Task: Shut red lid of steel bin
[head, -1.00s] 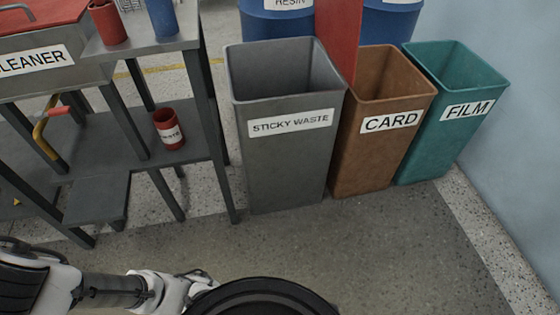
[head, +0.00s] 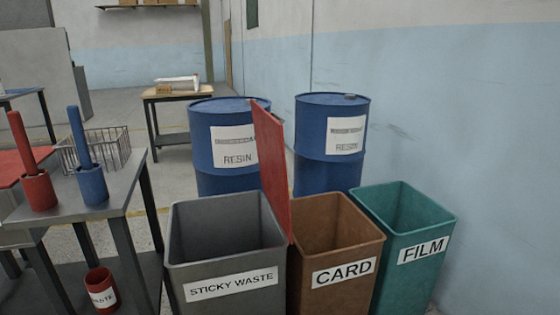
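The steel-grey bin (head: 225,265) labelled STICKY WASTE stands at the lower middle of the head view, with its mouth open. Its red lid (head: 272,165) stands up nearly vertical along the bin's right side, next to the brown bin. The lid is seen almost edge-on, so little of its face shows. My gripper is not in the head view.
A brown CARD bin (head: 344,272) and a green FILM bin (head: 420,250) stand open to the right. Two blue RESIN drums (head: 228,150) are behind. A grey table (head: 125,185) with red and blue holders and a wire basket (head: 95,150) is at left.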

